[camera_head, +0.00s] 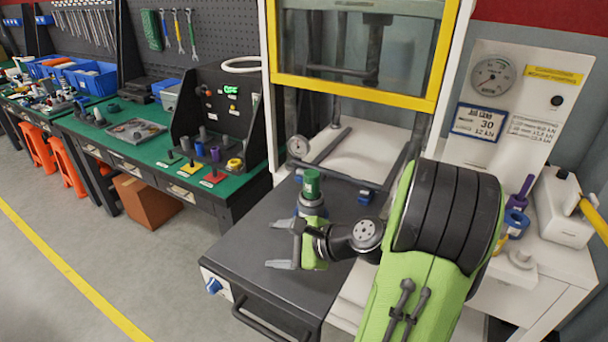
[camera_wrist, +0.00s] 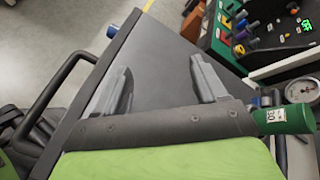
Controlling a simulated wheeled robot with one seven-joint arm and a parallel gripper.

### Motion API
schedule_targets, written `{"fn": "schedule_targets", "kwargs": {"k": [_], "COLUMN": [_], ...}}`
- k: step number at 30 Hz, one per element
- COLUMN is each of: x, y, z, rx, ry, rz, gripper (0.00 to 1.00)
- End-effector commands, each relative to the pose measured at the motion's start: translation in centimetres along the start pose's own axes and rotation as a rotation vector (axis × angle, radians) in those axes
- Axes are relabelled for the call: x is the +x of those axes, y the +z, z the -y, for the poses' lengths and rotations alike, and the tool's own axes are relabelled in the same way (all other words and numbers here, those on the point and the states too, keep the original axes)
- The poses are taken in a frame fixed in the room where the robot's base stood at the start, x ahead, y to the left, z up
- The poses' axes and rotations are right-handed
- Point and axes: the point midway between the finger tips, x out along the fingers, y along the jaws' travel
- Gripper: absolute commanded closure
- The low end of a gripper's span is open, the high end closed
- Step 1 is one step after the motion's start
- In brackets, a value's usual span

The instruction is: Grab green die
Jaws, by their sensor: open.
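The green die (camera_head: 312,183) is a small dark-green cylinder that shows just behind my gripper, above the dark grey cart top. Its lower end meets a grey part with a blue rim, partly hidden by my gripper. In the wrist view the green die (camera_wrist: 284,121) lies at the right edge, with a white label, outside the jaws and beside the right finger's base. My gripper (camera_head: 277,244) is open, its fingers pointing left over the cart top. In the wrist view the space between the fingers (camera_wrist: 160,66) is empty.
The dark cart top (camera_head: 255,285) has free room left of and in front of my gripper. A press with a yellow frame (camera_head: 350,88) and a round gauge (camera_head: 298,146) stand behind. A green bench (camera_head: 150,150) with coloured dies is at left; a white cabinet (camera_head: 530,285) is at right.

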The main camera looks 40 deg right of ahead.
Motion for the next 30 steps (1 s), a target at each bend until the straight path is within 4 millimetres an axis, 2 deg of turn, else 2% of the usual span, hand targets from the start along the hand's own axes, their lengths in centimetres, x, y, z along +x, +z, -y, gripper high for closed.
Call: {"fn": "schedule_targets", "kwargs": {"k": [1, 3, 6, 9, 11, 21, 26, 30], "x": [-2.2, -5.3, -9.3, -10.8, -10.3, -3.6, -2.1, 0.0], "y": [-2.3, -5.0, -7.9, -9.1, -9.2, -9.1, -9.2, -9.4], "z": [2.5, 5.3, 7.6, 8.4, 8.8, 13.5, 14.6, 16.2], "rx": [0.216, 0.473, 0.711, 0.802, 0.811, 0.802, 0.803, 0.801], "ry": [-0.135, -0.318, -0.506, -0.581, -0.586, -0.58, -0.582, -0.581], "rz": [0.035, 0.113, 0.211, 0.261, 0.267, 0.264, 0.264, 0.265], "gripper": [0.29, 0.29, 0.29, 0.29, 0.29, 0.29, 0.29, 0.29]}}
